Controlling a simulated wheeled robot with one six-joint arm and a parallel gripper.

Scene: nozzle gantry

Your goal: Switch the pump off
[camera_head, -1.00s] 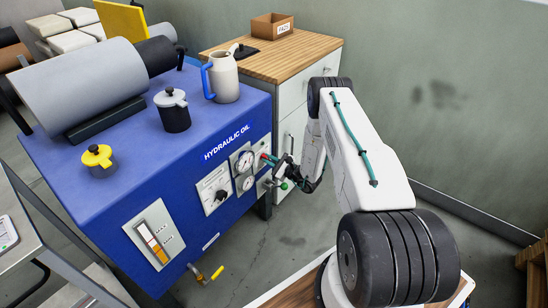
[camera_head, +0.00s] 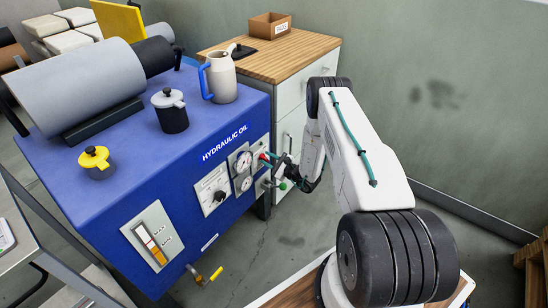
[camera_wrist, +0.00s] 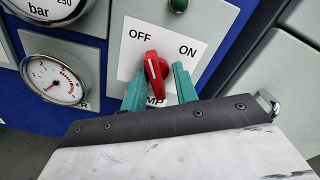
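The pump switch is a red rotary knob (camera_wrist: 155,70) on a white plate marked OFF at left and ON at right. Its white line leans up and left, to the OFF side. My gripper (camera_wrist: 159,82) has its two teal fingers either side of the knob, close to it, with thin gaps seeming to show. The lower part of the plate's label is hidden by the fingers. In the head view my gripper (camera_head: 272,162) is at the right end of the blue hydraulic oil unit (camera_head: 165,165), and the knob is small there.
Pressure gauges (camera_wrist: 53,79) sit left of the knob, and a green button or lamp (camera_wrist: 179,5) is above. A wooden-topped cabinet (camera_head: 290,58) stands behind the unit. A yellow-handled tap (camera_head: 214,274) sticks out low at the front.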

